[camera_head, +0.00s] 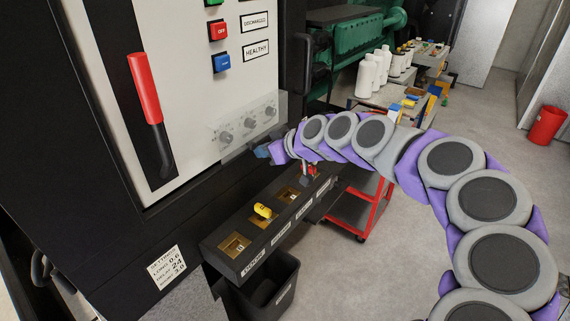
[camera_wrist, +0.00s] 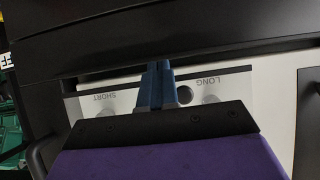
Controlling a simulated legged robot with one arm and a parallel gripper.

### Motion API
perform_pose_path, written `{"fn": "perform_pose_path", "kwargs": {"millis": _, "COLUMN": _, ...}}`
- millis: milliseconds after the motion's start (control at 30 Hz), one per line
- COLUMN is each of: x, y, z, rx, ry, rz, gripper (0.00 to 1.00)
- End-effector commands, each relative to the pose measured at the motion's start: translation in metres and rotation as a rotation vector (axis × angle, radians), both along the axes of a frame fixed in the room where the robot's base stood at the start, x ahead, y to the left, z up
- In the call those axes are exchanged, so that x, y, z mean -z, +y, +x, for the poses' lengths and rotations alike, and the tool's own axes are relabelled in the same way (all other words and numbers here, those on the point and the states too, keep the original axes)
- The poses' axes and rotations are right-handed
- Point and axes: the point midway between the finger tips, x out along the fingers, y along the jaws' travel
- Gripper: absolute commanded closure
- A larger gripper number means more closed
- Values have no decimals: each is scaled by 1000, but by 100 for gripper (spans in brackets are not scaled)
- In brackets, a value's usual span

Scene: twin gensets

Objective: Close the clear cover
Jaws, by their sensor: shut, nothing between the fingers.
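The clear cover (camera_head: 243,124) is a see-through panel at the lower right of the white cabinet face. Several grey knobs show at it. In the wrist view the clear cover (camera_wrist: 232,88) lies across the picture, with the words LONG and SHORT near it. I cannot tell how far it is tilted from the face. My gripper (camera_head: 262,152) is at the cover's lower edge. Its blue fingers (camera_wrist: 158,80) are shut with nothing between them and overlap the cover in the wrist view. I cannot tell whether they touch it.
A black shelf (camera_head: 224,255) with brass-coloured recesses and a yellow item (camera_head: 263,211) juts out below. A red-handled lever (camera_head: 146,90) and push buttons (camera_head: 219,30) are on the cabinet. A red cart (camera_head: 372,212) stands behind my arm. Floor is open at right.

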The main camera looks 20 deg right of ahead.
Motion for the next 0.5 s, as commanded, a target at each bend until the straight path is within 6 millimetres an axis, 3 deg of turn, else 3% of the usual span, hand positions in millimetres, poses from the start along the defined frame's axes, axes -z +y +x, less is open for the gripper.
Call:
{"fn": "perform_pose_path", "kwargs": {"millis": 167, "x": 3, "y": -8, "z": -22, "rx": 2, "ry": -2, "rz": -4, "gripper": 100}}
{"fn": "perform_pose_path", "kwargs": {"millis": 300, "x": 3, "y": -43, "z": -45, "rx": 4, "ry": -5, "rz": 11, "gripper": 100}}
{"fn": "perform_pose_path", "kwargs": {"millis": 367, "x": 7, "y": -58, "z": -48, "rx": 5, "ry": -3, "rz": 19, "gripper": 100}}
{"fn": "perform_pose_path", "kwargs": {"millis": 500, "x": 17, "y": -66, "z": -59, "rx": 1, "ry": 3, "rz": 17, "gripper": 100}}
